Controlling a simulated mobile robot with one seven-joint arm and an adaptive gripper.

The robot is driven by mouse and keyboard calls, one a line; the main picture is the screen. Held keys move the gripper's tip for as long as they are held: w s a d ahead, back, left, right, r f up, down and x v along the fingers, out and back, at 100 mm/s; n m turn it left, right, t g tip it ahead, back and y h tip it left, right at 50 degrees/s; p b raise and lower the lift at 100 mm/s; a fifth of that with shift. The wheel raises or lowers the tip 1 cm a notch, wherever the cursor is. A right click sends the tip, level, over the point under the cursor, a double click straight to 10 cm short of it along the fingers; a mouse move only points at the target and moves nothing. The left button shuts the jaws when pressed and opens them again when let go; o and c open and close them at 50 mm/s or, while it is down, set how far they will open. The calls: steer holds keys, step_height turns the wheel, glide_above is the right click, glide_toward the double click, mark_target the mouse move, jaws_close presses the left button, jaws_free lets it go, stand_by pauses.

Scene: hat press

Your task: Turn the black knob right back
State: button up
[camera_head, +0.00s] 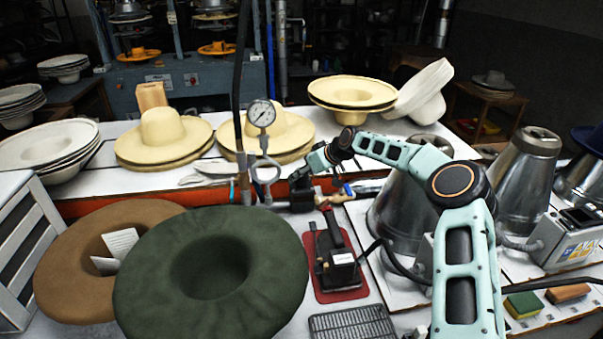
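My gripper (302,181) is at the end of my pale green arm, near the middle of the picture. Its dark fingers point down and left toward the pipework beside the pressure gauge (262,114). A small dark part (301,202) sits just below the fingers and may be the black knob; it is too small and too covered to be sure. I cannot tell whether the fingers touch it or whether they are open or shut. A valve (347,190) with a blue handle lies just right of the gripper.
A green felt hat (262,285) and a brown one (65,270) lie at front left. A black iron (340,262) stands on a red pad. Metal cones (523,175) and a grey control box (571,245) are at right. Straw hats (165,135) line the white table behind.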

steer(key=shift+f+n+g+y+b, duration=0.1)
steer(key=shift+n+g+y+b, duration=0.55)
steer(key=shift+n, duration=0.45)
steer(key=shift+n+g, duration=0.35)
steer(key=shift+n, duration=0.15)
steer(key=o, duration=0.9)
steer(key=shift+s+d+r, duration=0.1)
steer(key=shift+d+r, duration=0.15)
steer(key=shift+r, duration=0.1)
steer(key=v, duration=1.1)
steer(key=shift+d, duration=0.1)
